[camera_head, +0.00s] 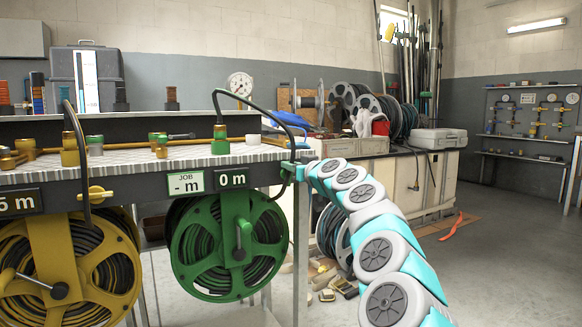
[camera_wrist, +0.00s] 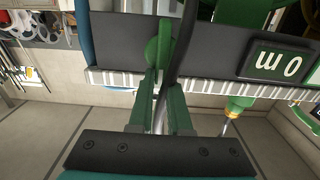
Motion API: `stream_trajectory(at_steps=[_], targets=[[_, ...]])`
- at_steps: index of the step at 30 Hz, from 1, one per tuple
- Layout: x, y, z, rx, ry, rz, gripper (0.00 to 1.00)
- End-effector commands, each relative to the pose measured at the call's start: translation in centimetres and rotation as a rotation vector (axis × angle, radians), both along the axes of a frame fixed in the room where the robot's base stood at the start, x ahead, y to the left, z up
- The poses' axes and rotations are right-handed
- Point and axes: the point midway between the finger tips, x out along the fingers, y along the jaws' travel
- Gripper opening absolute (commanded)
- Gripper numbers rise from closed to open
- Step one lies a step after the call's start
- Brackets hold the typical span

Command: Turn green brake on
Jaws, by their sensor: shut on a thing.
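The green brake (camera_wrist: 158,46) is a rounded green handle on the dark front panel in the wrist view, which looks upside down. My gripper (camera_wrist: 162,80) has its two green fingers shut on it. A black hose runs close past the fingers and hides part of the handle. In the head view my gripper (camera_head: 293,171) is at the right end of the bench panel, right of the "0 m" display (camera_head: 232,178), and the brake is hard to make out there.
A yellow reel (camera_head: 88,268) and its yellow brake (camera_head: 97,194) are at the left. A black hose (camera_head: 250,99) arches from a green fitting down to the panel's right end by my gripper. Tools lie on the floor beneath. Open floor is at the right.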

Motion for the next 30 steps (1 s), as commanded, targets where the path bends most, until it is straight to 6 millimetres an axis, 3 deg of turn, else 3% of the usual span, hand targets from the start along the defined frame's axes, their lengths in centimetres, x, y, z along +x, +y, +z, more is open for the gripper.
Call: stream_trajectory(at_steps=[14,30], targets=[[0.4,-0.5,-0.8,0.129,0.093,-0.001,0.0],[1.0,-1.4,-0.7,0.544,0.373,-0.001,0.0]])
